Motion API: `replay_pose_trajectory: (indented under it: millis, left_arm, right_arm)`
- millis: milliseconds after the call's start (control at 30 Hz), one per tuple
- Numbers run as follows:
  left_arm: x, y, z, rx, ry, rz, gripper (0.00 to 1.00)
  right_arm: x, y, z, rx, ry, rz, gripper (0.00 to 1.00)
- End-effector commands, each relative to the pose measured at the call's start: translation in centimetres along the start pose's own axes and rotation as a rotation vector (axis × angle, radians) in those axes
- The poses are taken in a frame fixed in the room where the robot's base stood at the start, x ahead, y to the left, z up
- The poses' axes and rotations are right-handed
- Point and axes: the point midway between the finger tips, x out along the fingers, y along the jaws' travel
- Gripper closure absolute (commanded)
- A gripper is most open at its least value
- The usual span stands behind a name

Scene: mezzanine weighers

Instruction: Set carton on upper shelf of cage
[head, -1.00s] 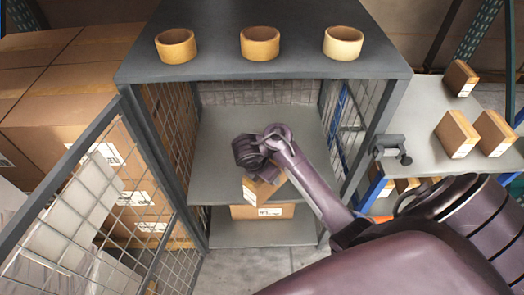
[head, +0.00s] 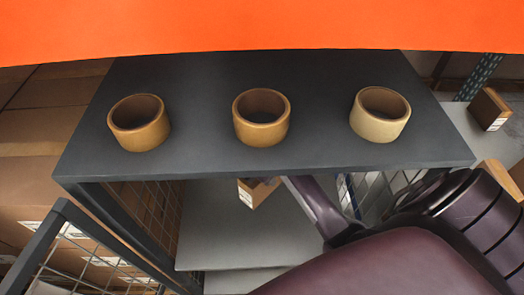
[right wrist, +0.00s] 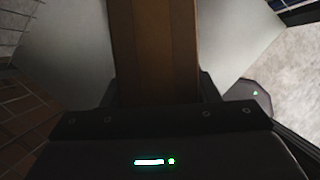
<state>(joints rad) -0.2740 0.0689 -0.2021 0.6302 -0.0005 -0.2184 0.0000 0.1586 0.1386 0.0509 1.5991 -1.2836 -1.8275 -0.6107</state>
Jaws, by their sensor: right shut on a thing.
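The cage has a dark grey top (head: 200,160) and a lighter grey upper shelf (head: 225,230) inside it. My right arm reaches into the cage beneath the top. One corner of the brown carton (head: 256,193), with a white label, shows just under the top's front edge, over the shelf. In the right wrist view my right gripper (right wrist: 158,92) is shut on the carton (right wrist: 155,45), which stretches away between its fingers. In the head view the cage top hides this gripper. I cannot tell whether the carton touches the shelf. My left gripper is not in view.
The open mesh door (head: 45,240) is at the left. Stacked cartons (head: 35,140) fill the far left. A side table (head: 470,130) with cartons is at the right. An orange band (head: 260,25) crosses the picture's top.

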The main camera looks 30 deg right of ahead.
Motion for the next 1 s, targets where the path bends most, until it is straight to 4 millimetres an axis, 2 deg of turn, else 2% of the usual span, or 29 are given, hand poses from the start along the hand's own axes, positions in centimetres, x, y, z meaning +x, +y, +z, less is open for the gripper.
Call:
replay_pose_trajectory:
  millis: [200,300,400,500,700,833,1000]
  left_arm:
    - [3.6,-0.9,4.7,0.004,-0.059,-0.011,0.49]
    - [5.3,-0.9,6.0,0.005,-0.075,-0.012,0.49]
    - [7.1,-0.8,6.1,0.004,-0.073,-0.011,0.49]
    - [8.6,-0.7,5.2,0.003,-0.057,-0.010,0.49]
    - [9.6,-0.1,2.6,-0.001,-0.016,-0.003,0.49]
    - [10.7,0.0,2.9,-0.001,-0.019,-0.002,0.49]
    - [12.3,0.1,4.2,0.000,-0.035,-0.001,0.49]
  right_arm:
    - [5.7,-0.1,-2.1,-0.004,-0.006,-0.004,0.83]
    - [8.2,0.0,-3.1,-0.002,-0.006,-0.002,0.83]
    - [10.6,-0.1,-4.1,-0.003,-0.006,-0.002,0.83]
    - [12.4,0.0,-4.9,-0.001,-0.004,-0.001,0.83]
    - [13.8,0.0,-5.6,0.001,-0.002,0.000,0.83]
    - [15.2,-0.1,-6.2,0.000,-0.002,-0.001,0.83]
    - [17.5,0.0,-7.1,-0.001,-0.003,0.000,0.83]
